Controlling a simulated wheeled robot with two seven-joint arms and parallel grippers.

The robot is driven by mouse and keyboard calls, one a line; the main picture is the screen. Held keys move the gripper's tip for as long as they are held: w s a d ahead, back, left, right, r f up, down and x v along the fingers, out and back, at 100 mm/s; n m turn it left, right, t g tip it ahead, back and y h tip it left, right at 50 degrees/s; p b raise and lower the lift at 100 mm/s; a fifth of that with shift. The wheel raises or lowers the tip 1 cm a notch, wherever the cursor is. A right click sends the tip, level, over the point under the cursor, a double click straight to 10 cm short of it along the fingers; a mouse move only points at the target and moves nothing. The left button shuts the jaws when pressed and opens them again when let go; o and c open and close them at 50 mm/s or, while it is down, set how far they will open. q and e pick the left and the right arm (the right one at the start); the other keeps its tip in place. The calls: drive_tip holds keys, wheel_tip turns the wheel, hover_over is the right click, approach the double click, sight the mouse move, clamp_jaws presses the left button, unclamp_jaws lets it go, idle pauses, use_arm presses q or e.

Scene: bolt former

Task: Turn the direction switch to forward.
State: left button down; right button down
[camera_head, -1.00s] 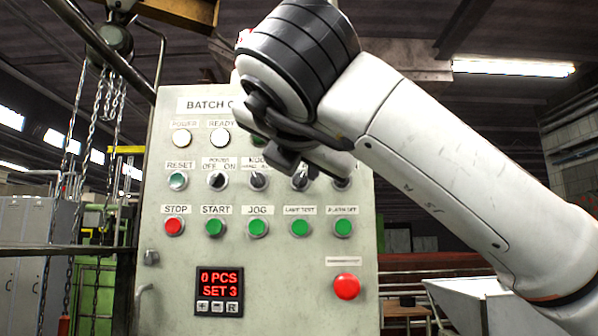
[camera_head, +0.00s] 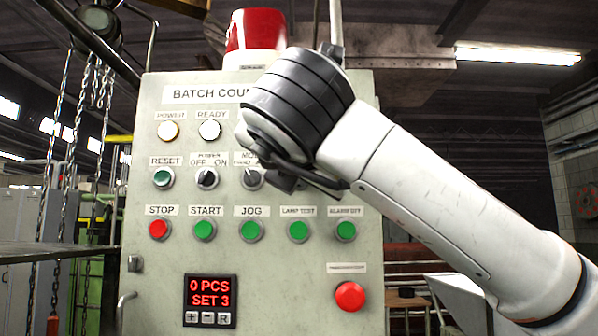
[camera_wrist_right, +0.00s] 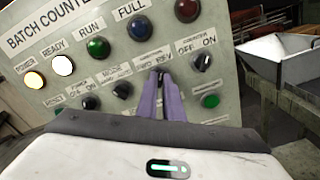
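The direction switch (camera_wrist_right: 159,72) is in the switch row of the grey control panel in the right wrist view, under a label ending in REV. The two purple fingers of my right gripper (camera_wrist_right: 160,78) are close together at the switch, one on each side of its knob, and appear shut on it. The fingertips cover most of the knob, so its pointing direction cannot be told. In the head view, my right wrist and hand hide this switch. My left gripper is not in view.
The mode switch (camera_wrist_right: 122,90) is left of the fingers and the conveyor switch (camera_wrist_right: 201,62) is right. A green button (camera_wrist_right: 210,101) lies below. The red mushroom button (camera_head: 350,296) sticks out low on the panel. A red beacon (camera_head: 255,30) stands on top.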

use_arm(q)
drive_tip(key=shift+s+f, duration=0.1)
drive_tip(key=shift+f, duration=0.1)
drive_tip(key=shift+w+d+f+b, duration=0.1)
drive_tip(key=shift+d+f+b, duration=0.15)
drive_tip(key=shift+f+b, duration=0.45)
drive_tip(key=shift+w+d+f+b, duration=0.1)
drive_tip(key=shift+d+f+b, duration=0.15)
drive_tip(key=shift+b, duration=0.75)
use_arm(e)
drive_tip(key=shift+a+n, duration=0.1)
drive_tip(key=shift+n, duration=5.8)
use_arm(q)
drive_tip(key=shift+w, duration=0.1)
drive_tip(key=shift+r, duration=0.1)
use_arm(e)
drive_tip(key=c, duration=1.9)
unclamp_jaws()
drive_tip(key=shift+s, duration=0.1)
